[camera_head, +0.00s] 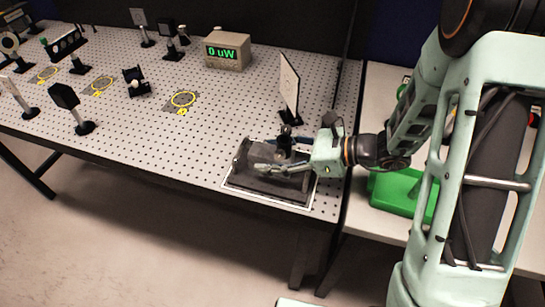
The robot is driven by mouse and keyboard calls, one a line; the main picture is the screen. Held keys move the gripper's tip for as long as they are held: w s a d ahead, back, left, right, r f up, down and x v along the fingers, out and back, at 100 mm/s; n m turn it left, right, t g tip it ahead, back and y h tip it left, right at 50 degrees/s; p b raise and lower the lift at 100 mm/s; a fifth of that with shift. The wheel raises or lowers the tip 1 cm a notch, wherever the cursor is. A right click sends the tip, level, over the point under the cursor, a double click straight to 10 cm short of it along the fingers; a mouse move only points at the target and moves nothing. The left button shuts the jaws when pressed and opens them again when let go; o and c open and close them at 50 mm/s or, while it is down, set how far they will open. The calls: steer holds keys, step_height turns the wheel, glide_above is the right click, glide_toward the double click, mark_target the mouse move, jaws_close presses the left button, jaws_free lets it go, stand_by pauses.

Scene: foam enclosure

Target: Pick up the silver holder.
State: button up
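My gripper (262,160) reaches in from the right, low over a dark grey foam block (247,176) near the front right corner of the perforated table. Its fingers point left. A small dark post-like piece (284,139) shows at the fingers; I cannot tell whether it is between them or behind them. I cannot clearly make out the silver holder; it may be hidden by the fingers or the foam. At this size I cannot tell whether the fingers are open or shut.
A white card on a stand (289,85) rises just behind my gripper. A power meter reading "0 uW" (227,51) and several optic mounts stand farther back and left. A green tray (395,192) is on the right bench. The table's middle is mostly clear.

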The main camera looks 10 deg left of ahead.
jaws_close()
steer(key=shift+r, duration=0.15)
stand_by(0.4)
